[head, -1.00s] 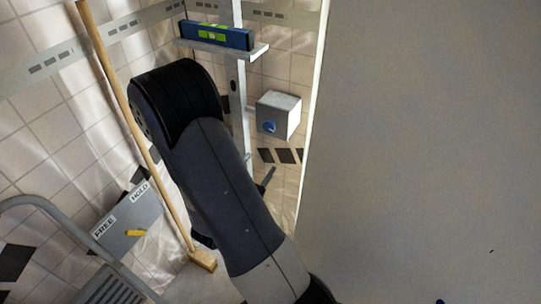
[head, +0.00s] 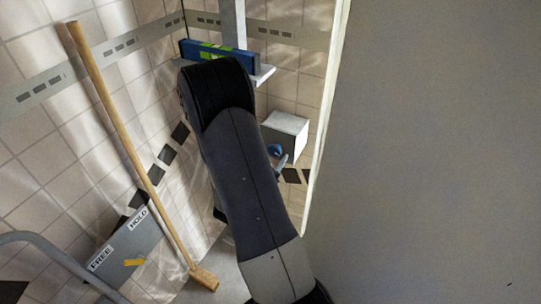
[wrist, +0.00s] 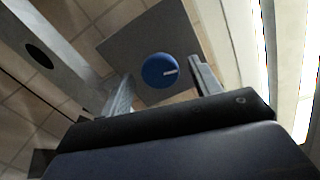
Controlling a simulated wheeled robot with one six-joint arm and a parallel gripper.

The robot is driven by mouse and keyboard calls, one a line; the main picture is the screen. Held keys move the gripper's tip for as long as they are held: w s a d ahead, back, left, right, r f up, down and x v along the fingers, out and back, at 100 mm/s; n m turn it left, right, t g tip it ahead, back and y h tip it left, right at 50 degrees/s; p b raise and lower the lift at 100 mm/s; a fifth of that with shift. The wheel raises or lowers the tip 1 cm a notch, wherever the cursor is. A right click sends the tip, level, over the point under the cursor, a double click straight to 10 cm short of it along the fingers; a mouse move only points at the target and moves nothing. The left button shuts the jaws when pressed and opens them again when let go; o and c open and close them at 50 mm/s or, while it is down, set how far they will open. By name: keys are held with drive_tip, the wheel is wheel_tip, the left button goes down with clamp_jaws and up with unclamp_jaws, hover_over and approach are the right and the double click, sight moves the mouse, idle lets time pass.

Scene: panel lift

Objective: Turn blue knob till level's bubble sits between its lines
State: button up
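The blue knob (wrist: 161,70), with a white mark, sits on the face of a grey box in the wrist view. In the head view the knob (head: 275,150) shows only in part beside my arm. My gripper (wrist: 160,82) is open, with one finger on each side of the knob; I cannot tell whether either finger touches it. The blue level (head: 236,54) with a green vial lies on a bracket shelf near the top. My arm covers part of it, and the bubble is too small to read.
The grey box (head: 287,131) is fixed by the tiled wall, close to a large pale panel (head: 430,150) on the right. A wooden pole (head: 130,150) leans at left. A plate marked FREE and HOLD (head: 128,248) with a yellow lever stands at lower left.

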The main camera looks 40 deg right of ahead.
drive_tip(key=c, duration=0.9)
drive_tip(key=shift+n, duration=2.6)
drive_tip(key=o, duration=0.9)
drive_tip(key=shift+o, duration=0.2)
drive_tip(key=shift+a, duration=0.1)
drive_tip(key=b+v, duration=0.2)
drive_tip(key=v, duration=0.8)
drive_tip(key=shift+s+a, duration=0.15)
drive_tip(key=shift+a, duration=0.2)
drive_tip(key=shift+d, duration=0.1)
drive_tip(key=shift+p+x, duration=0.85)
drive_tip(key=shift+x, duration=4.55)
